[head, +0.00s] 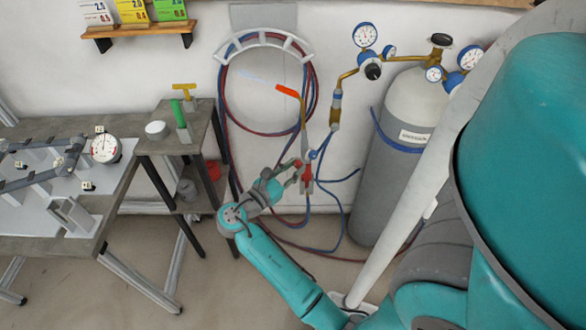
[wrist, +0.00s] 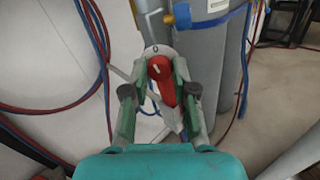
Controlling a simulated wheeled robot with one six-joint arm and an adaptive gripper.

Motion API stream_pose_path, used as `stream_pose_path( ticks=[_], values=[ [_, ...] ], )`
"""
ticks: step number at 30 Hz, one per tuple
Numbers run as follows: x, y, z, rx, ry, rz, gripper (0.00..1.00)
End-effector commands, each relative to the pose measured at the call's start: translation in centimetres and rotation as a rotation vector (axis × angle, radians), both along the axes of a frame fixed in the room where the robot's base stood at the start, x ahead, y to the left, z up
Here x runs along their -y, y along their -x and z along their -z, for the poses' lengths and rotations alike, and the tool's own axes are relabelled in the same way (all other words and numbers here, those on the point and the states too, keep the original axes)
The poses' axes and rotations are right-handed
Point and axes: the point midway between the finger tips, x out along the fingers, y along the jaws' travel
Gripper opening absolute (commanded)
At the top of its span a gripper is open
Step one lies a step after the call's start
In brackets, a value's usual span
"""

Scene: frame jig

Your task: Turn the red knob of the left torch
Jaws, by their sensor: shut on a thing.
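The left torch (head: 301,107) hangs against the wall, with an orange tip at the top and a brass tube running down. Its red knob (wrist: 160,68) shows in the wrist view between the two fingers, with a white pointer line on its face and a pale disc behind it. My gripper (head: 296,171) reaches the lower part of this torch from the left. In the wrist view my gripper (wrist: 159,88) is shut on the red knob, one finger on each side. The fingers partly hide the knob's sides.
Red and blue hoses (head: 230,110) loop on a wall rack and trail to the floor. A small side table (head: 172,145) stands at left.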

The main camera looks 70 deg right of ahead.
Motion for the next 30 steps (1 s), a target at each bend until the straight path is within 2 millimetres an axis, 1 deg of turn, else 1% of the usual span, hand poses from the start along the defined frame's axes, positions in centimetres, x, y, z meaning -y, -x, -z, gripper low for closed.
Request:
stream_pose_path(
  ticks=[3, 9, 20, 21, 23, 30],
  values=[
    [-0.01, -0.01, 0.01, 0.096, 0.039, -0.006, 0.00],
    [-0.01, 0.00, 0.01, 0.202, 0.082, -0.011, 0.00],
    [-0.01, -0.01, 0.01, 0.219, 0.089, -0.012, 0.00],
    [-0.01, -0.01, 0.01, 0.219, 0.089, -0.012, 0.37],
    [-0.01, -0.01, 0.01, 0.219, 0.089, -0.012, 0.52],
    [-0.01, 0.00, 0.01, 0.218, 0.088, -0.012, 0.53]
  ],
)
